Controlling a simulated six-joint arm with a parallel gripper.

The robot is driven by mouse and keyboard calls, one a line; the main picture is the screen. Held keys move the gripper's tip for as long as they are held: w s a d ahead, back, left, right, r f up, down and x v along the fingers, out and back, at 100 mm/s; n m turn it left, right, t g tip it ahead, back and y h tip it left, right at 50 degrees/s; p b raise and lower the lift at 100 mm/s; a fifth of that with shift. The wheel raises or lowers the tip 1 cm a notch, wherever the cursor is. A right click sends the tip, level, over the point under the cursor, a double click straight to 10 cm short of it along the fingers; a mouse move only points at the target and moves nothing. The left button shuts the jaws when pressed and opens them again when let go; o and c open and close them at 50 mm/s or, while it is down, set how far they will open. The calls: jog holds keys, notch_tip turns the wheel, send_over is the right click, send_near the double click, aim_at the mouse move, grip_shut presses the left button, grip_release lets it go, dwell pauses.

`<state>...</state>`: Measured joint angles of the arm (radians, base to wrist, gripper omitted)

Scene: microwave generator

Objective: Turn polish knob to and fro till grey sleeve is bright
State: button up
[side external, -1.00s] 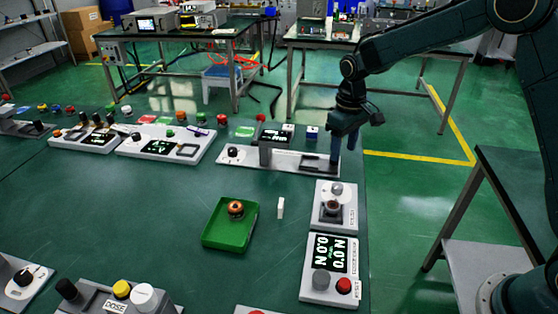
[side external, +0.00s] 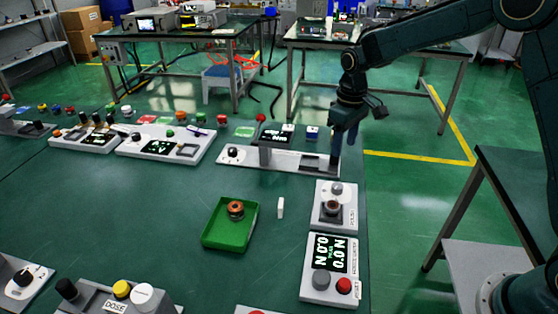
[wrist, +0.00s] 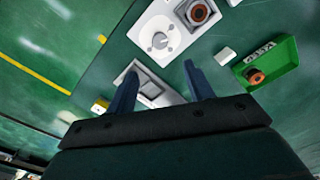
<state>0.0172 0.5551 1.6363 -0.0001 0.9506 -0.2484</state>
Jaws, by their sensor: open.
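The polish unit (side external: 322,222) is a pale box at the right edge of the green bench, with a grey round knob (side external: 337,188) at its far end. The knob also shows in the wrist view (wrist: 160,41). A sleeve (side external: 333,207) sits upright in the unit's dark square holder; it looks dull and brownish inside, and its wall finish is too small to judge. In the wrist view the sleeve (wrist: 199,12) is near the top edge. My gripper (side external: 344,150) is open and empty, above the far right bench edge, beyond the knob and apart from it.
A green tray (side external: 228,245) with a copper ring-shaped part (side external: 236,209) lies left of the unit. A small white block (side external: 281,207) stands between them. A long pale fixture (side external: 290,161) lies beside my fingers. A force display unit (side external: 317,292) is nearer.

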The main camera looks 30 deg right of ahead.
aim_at(337, 185)
jog(key=n, duration=0.3)
jog(key=shift+n, duration=0.3)
notch_tip(337, 185, down, 14)
jog(key=shift+r, duration=0.1)
dwell(0.7)
jog(key=c, duration=1)
jog(key=shift+m, duration=0.4)
